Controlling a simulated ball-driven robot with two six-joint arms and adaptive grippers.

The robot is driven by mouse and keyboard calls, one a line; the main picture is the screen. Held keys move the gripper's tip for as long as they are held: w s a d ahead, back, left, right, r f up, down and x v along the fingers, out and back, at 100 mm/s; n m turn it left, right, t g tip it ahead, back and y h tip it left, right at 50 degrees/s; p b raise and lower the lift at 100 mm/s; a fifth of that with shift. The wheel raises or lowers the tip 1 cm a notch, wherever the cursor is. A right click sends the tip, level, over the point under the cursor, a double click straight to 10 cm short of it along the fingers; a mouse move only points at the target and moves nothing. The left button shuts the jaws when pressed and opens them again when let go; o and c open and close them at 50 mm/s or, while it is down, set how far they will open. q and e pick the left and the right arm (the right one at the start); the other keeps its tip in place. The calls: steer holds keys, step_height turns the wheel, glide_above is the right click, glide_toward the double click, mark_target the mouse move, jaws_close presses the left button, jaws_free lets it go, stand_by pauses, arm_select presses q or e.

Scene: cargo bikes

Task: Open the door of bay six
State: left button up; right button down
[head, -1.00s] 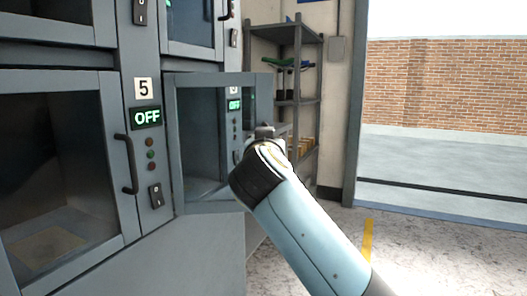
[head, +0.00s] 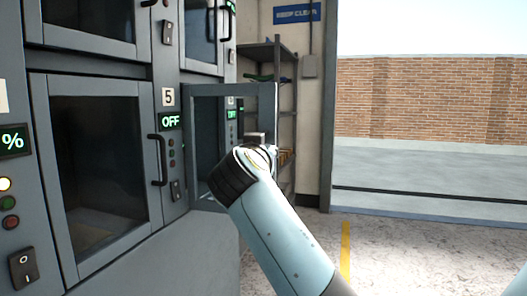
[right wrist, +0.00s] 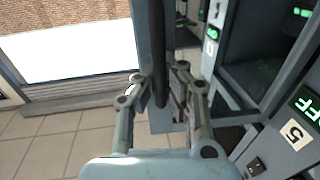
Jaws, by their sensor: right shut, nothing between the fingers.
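In the head view the glazed grey door (head: 268,100) right of the panel marked 5 (head: 168,97) stands swung outward. A control panel (head: 232,108) with a green display shows through its glass; its number is too small to read. My right gripper (head: 262,142) is at the free edge of this door, partly hidden by its own wrist. In the right wrist view the gripper (right wrist: 158,88) is close to the door's dark upright handle (right wrist: 160,50), and it is shut with nothing held. My left gripper is out of view.
The shut bay door (head: 100,160) left of the number 5 panel has its own dark handle (head: 157,160). A shelf rack (head: 285,110) stands behind the open door. A wide doorway and open floor (head: 400,250) lie to the right.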

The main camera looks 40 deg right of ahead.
mark_target(266, 103)
steer(key=c, duration=2)
jaws_free()
steer(key=o, duration=0.6)
steer(key=shift+r, duration=0.35)
step_height(266, 103, up, 9)
steer(key=shift+r, duration=0.15)
